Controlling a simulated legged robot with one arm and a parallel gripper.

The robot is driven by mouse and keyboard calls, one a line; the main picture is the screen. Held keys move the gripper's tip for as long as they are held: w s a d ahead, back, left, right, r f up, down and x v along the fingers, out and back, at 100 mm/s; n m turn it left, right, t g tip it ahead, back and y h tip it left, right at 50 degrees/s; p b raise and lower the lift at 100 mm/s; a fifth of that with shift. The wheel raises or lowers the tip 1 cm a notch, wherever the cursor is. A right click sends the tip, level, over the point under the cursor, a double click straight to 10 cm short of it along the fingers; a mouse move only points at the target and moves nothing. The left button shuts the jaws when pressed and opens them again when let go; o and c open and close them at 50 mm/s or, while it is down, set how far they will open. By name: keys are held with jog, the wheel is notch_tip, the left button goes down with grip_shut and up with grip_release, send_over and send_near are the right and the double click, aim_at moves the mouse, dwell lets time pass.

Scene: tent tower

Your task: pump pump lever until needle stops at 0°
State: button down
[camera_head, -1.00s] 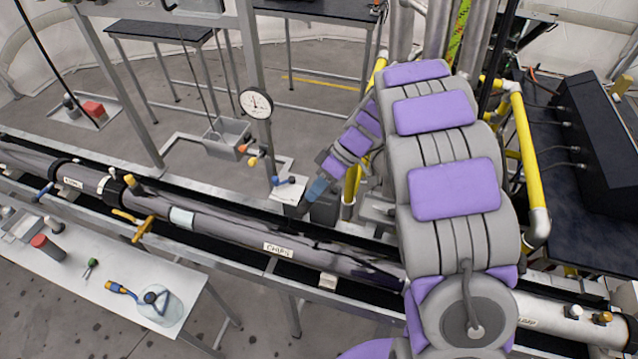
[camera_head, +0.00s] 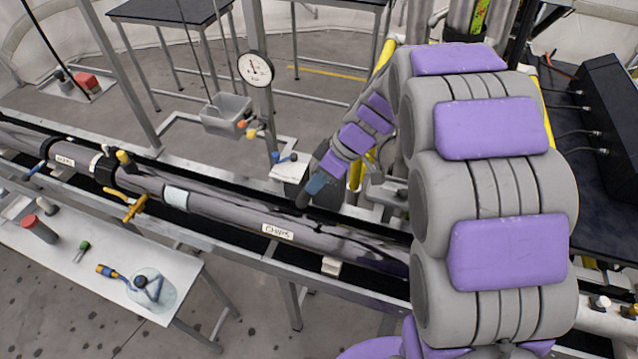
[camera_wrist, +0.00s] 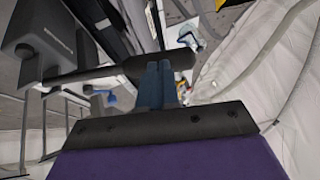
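The round white dial gauge (camera_head: 256,69) hangs on a metal post at the upper middle of the head view. Its thin needle points roughly upward, leaning slightly left; the scale is too small to read. My gripper (camera_head: 316,184) has blue fingers and points down beside the pipe. In the wrist view my gripper (camera_wrist: 157,72) has its two fingers close together, with no clear gap. A black bar-like lever handle (camera_wrist: 182,60) crosses at the fingertips and runs left toward a grey box (camera_wrist: 45,40). I cannot tell whether the fingers touch the handle.
A long grey pipe labelled CHIPS (camera_head: 232,222) runs across the front in a rail frame. A white table (camera_head: 60,265) with small tools stands at front left. A grey bin (camera_head: 226,115) hangs behind the pipe. A yellow pipe (camera_head: 383,62) stands near my arm.

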notch_tip(320, 180, down, 7)
jog(key=s+n+t+h+b, duration=0.1)
jog(key=s+t+b, duration=0.1)
jog(key=b, duration=0.8)
jog(key=shift+a+f+t+h, duration=0.25)
jog(key=shift+a+t, duration=0.2)
jog(key=shift+t, duration=0.45)
jog(key=shift+s, duration=0.1)
jog(key=shift+r, duration=0.1)
